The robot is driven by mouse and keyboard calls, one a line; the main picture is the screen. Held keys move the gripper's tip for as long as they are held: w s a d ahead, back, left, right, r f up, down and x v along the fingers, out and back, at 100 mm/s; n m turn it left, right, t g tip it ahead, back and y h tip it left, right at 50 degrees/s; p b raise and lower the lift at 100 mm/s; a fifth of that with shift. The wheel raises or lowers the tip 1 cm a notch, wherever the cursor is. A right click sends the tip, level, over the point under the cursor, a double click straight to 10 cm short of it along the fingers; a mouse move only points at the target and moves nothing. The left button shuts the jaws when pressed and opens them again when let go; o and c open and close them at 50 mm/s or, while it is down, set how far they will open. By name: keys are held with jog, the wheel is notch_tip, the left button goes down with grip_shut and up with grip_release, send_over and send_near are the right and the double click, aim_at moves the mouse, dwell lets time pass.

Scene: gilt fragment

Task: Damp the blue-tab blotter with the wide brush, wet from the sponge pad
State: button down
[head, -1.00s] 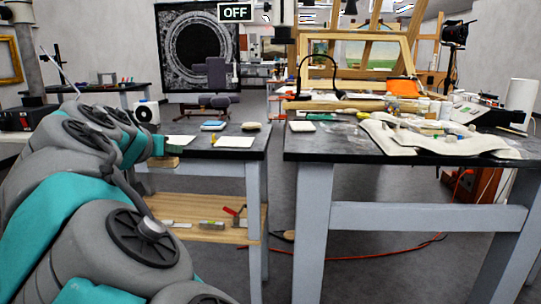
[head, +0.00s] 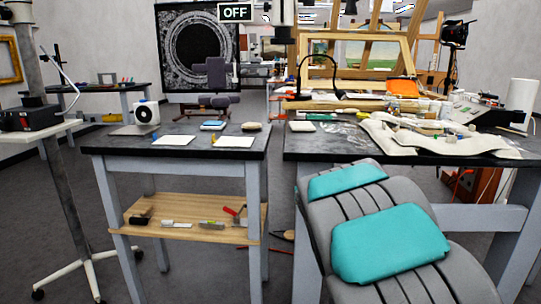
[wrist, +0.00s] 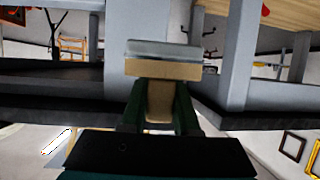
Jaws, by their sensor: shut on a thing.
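In the wrist view my gripper (wrist: 160,98) is shut on the wide brush (wrist: 163,68), with its wooden handle between the fingers and its pale, wide head beyond them. The gripper and brush are out of the head view. Two white blotters lie flat on the left table: the left one (head: 173,141) has a small bluish tab at its left edge, the right one (head: 234,142) a yellowish tab. Behind them lie a blue-and-white pad (head: 214,125) and a beige pad (head: 251,126); I cannot tell which is the sponge pad. The brush touches neither blotter.
The left table (head: 120,145) has a white boxy device (head: 146,113) at its back left and a wooden lower shelf (head: 185,228) with several tools. The right table (head: 305,142) carries cloth, jars and a lamp (head: 305,75). A gap separates the tables.

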jog(key=d+f, duration=0.1)
jog(key=w+d, duration=0.1)
jog(key=d, duration=0.1)
jog(key=w+d+f, duration=0.1)
jog(key=shift+w+d+f, duration=0.25)
jog(key=shift+d+f, duration=0.05)
jog(key=shift+d, duration=0.05)
jog(key=shift+f, duration=0.15)
